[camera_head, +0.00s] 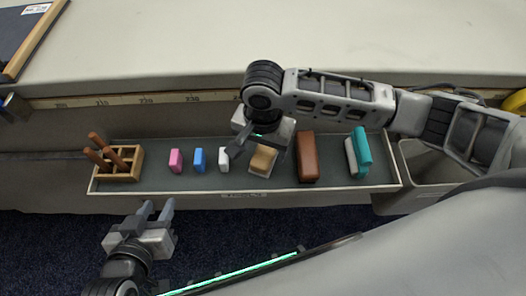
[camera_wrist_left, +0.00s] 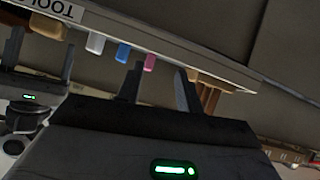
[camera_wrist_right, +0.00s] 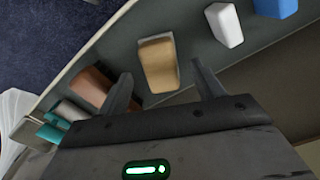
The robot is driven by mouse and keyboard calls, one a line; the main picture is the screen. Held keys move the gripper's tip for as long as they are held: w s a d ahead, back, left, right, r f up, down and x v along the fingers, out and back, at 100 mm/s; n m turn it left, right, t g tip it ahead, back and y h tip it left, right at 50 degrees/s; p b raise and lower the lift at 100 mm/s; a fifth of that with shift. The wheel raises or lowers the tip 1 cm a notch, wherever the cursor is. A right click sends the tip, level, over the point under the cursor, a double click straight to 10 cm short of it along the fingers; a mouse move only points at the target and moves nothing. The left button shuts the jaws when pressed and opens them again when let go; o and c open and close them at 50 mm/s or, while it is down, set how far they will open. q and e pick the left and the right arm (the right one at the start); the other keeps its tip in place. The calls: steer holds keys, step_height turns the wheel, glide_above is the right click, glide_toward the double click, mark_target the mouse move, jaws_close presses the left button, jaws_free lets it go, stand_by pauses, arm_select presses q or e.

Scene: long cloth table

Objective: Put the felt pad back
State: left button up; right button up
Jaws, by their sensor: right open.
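The long grey tray (camera_head: 215,183) holds several blocks, and I cannot tell for certain which is the felt pad. A tan block with a paler base (camera_head: 262,161) sits mid-tray; it also shows in the right wrist view (camera_wrist_right: 158,62). My right gripper (camera_head: 258,148) is open over the tray, its fingers close above the tan block and partly covering it in the head view. In the right wrist view the tan block lies beyond and between the fingertips, with no grip on it. My left gripper (camera_head: 157,209) is open and empty in front of the tray.
The tray also holds a wooden rack (camera_head: 120,166) with brown-handled tools, pink (camera_head: 176,160), blue (camera_head: 198,160) and white (camera_head: 223,158) blocks, a brown block (camera_head: 307,158) and a teal-and-grey piece (camera_head: 362,148). A grey bin (camera_head: 420,175) stands right. The pale tabletop (camera_head: 170,45) is mostly clear.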

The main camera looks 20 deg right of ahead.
mark_target(262, 155)
step_height(262, 155, up, 7)
steer(key=shift+r+p, duration=0.1)
steer(key=shift+p, duration=0.5)
arm_select(q)
steer(key=shift+a+r, duration=0.1)
steer(key=shift+r, duration=0.1)
arm_select(e)
steer(key=shift+r, duration=0.65)
